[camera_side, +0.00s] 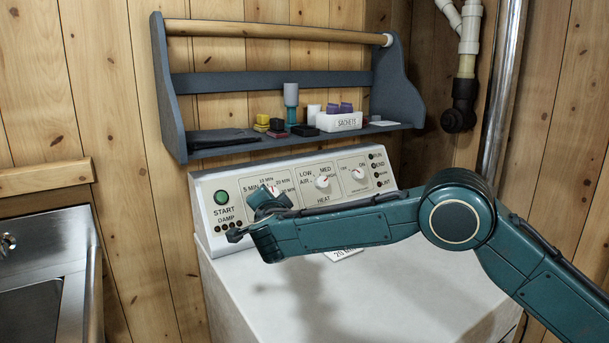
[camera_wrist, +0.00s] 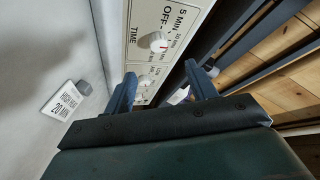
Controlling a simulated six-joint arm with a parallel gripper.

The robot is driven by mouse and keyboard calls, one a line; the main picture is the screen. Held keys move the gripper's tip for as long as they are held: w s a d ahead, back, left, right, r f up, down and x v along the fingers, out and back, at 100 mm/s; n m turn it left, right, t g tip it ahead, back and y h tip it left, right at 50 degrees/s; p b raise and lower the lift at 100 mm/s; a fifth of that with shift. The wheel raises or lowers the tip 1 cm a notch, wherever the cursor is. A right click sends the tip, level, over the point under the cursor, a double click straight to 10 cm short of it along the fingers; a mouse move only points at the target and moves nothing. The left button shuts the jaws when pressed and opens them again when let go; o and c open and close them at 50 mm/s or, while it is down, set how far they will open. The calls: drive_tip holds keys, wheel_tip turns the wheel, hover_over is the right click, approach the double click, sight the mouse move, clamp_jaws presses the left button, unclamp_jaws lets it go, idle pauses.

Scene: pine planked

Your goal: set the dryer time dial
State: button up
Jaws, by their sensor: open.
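The dryer control panel (camera_side: 215,185) stands on the white dryer top. In the wrist view the time dial (camera_wrist: 158,42) is a round white knob with a small red mark, beside the words TIME, OFF and 5 MIN. My gripper (camera_wrist: 160,72) is open and empty, its two blue fingers spread below the dial in the picture and apart from it. In the side view my gripper (camera_side: 250,213) is in front of the left part of the panel and mostly hides the time dial. A white card reading 20 MIN (camera_wrist: 66,103) lies on the dryer top; its upper line is blurred.
The heat dial (camera_side: 323,182) and another white dial (camera_side: 358,174) sit right of the time dial. A green start button (camera_side: 222,197) is at the panel's left. A blue-grey shelf (camera_side: 225,149) with small items hangs above. A metal sink (camera_side: 40,262) is at left.

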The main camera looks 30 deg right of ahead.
drive_tip(key=s+d+f+n+t+y, duration=0.1)
drive_tip(key=d+n+y, duration=0.3)
drive_tip(key=n, duration=0.5)
drive_tip(key=s+d+f+n+t+y, duration=0.1)
drive_tip(key=d+n+y, duration=0.4)
drive_tip(key=n, duration=0.5)
drive_tip(key=shift+s+d+f+t, duration=0.2)
drive_tip(key=shift+s+f+t, duration=0.15)
drive_tip(key=shift+f+t, duration=0.5)
drive_tip(key=shift+w+r, duration=0.1)
drive_tip(key=shift+w, duration=0.05)
drive_tip(key=shift+w+a, duration=0.35)
drive_tip(key=shift+w, duration=1.85)
drive_tip(key=shift+w+a, duration=0.3)
drive_tip(key=shift+w, duration=1.9)
drive_tip(key=shift+w+a, duration=0.35)
drive_tip(key=shift+w, duration=1.85)
drive_tip(key=c, duration=1)
